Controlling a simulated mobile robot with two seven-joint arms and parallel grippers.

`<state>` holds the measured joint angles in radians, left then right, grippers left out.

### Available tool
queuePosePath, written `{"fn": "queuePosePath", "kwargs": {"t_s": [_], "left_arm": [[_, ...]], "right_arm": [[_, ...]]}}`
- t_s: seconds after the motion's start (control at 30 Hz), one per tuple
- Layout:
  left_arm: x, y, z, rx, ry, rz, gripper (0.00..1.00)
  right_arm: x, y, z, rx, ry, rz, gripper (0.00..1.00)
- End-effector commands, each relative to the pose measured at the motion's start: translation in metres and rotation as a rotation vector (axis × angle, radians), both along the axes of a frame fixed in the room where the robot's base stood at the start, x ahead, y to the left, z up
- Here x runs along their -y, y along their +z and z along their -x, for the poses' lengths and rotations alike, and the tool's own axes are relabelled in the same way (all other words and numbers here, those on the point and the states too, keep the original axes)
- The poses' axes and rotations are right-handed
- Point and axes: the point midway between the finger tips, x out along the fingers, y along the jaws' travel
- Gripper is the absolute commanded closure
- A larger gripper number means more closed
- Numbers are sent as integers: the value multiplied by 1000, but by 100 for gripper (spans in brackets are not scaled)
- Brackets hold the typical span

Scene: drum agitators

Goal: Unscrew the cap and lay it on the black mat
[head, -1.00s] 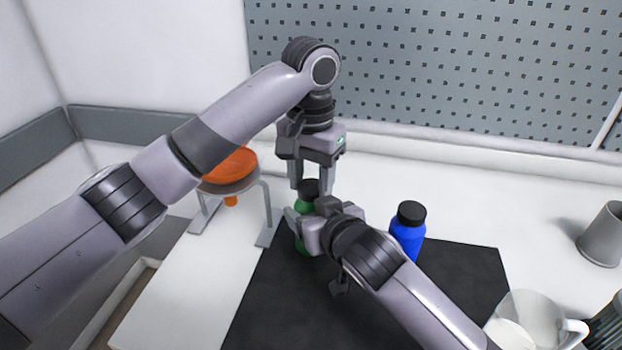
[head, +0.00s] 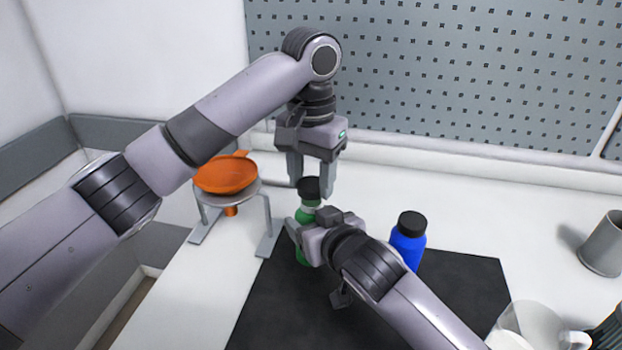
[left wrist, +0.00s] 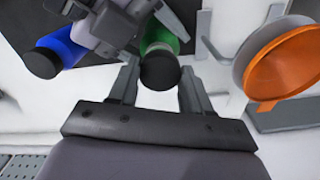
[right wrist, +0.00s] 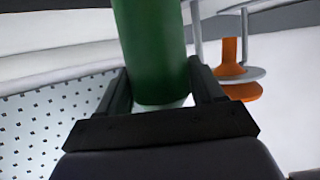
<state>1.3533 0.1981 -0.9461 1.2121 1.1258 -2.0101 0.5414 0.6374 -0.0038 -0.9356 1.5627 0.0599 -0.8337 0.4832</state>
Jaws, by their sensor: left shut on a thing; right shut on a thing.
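A green bottle (head: 303,254) with a black cap (head: 308,186) stands upright at the back left of the black mat (head: 270,318). My left gripper (head: 312,191) points down from above and is shut on the cap. The left wrist view shows the cap (left wrist: 160,71) between its fingers. My right gripper (head: 303,228) is shut on the body of the green bottle, which shows between its fingers in the right wrist view (right wrist: 152,50). The right gripper hides part of the bottle in the head view. I cannot tell how far the cap is turned.
A blue bottle (head: 407,246) with a black cap stands right of the green one. An orange funnel (head: 226,174) sits on a metal stand (head: 266,232) at left. A clear mug (head: 528,325) and a grey cup (head: 604,245) stand at right. A perforated panel (head: 450,75) stands behind.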

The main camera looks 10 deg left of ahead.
Motion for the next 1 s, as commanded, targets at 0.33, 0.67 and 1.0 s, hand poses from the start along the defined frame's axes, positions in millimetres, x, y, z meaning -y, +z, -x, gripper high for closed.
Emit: {"fn": "queuePosePath", "kwargs": {"t_s": [0.33,0.67,1.0], "left_arm": [[0,33,0,1,1,-1,88],[0,33,0,1,1,-1,88],[0,32,0,1,0,-1,88]], "right_arm": [[2,-1,-1,1,-3,5,100],[1,0,-1,1,-3,3,3],[3,1,2,1,-1,1,3]]}}
